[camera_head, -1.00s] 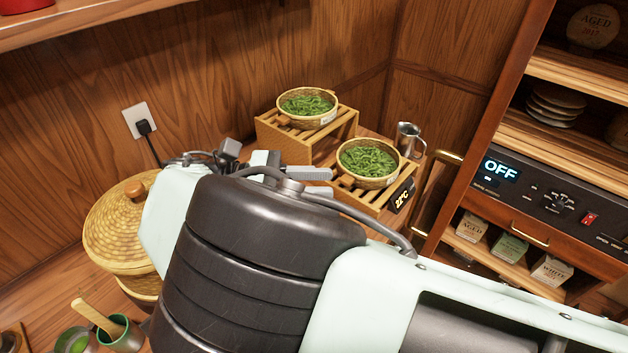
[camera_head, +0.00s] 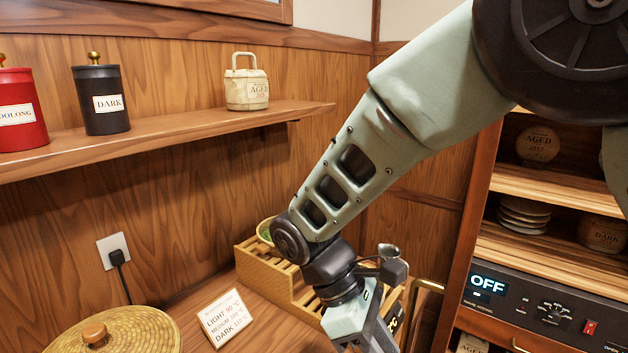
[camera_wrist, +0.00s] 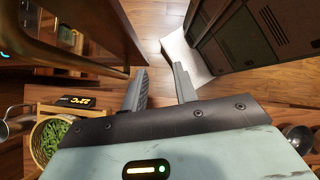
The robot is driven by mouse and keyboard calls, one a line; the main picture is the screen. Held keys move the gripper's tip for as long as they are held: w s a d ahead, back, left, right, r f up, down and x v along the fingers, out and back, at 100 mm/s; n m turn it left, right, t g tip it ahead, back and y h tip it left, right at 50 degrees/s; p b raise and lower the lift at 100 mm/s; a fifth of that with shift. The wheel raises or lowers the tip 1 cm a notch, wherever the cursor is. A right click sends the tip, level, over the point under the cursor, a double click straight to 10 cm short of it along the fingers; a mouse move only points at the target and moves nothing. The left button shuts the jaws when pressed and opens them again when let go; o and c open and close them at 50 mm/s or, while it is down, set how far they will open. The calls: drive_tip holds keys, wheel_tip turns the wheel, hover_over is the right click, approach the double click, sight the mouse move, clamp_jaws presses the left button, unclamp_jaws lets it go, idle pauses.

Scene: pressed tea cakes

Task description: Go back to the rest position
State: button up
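My arm rises across the right of the head view and bends down in front of the wooden slatted stand (camera_head: 262,272). Only the body of my gripper shows there, at the bottom edge; its fingertips are out of frame. In the wrist view, the two fingers of my gripper (camera_wrist: 161,80) stand apart with nothing between them, above the floor. A basket of green leaves (camera_wrist: 50,140) is to the left of my gripper's body. In the head view, my arm mostly hides a basket (camera_head: 264,230) on the stand.
A cabinet with an OFF panel (camera_head: 490,284) stands close on the right. A wall shelf (camera_head: 180,140) holds a red canister (camera_head: 20,112), a dark canister (camera_head: 100,100) and an AGED bag (camera_head: 247,92). A temperature sign (camera_head: 226,318) and a woven lid (camera_head: 140,325) are below.

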drive_tip(key=s+d+r+m+t+y, duration=0.1)
drive_tip(key=s+d+m+y, duration=0.1)
drive_tip(key=s, duration=0.4)
drive_tip(key=s+d+r+m+t+y+b, duration=0.1)
drive_tip(key=s+d+m+t+y, duration=0.1)
drive_tip(key=s+m+y, duration=0.2)
drive_tip(key=shift+s+d+r+m+t+y, duration=0.3)
drive_tip(key=shift+s+r+y, duration=0.15)
drive_tip(key=shift+s, duration=0.65)
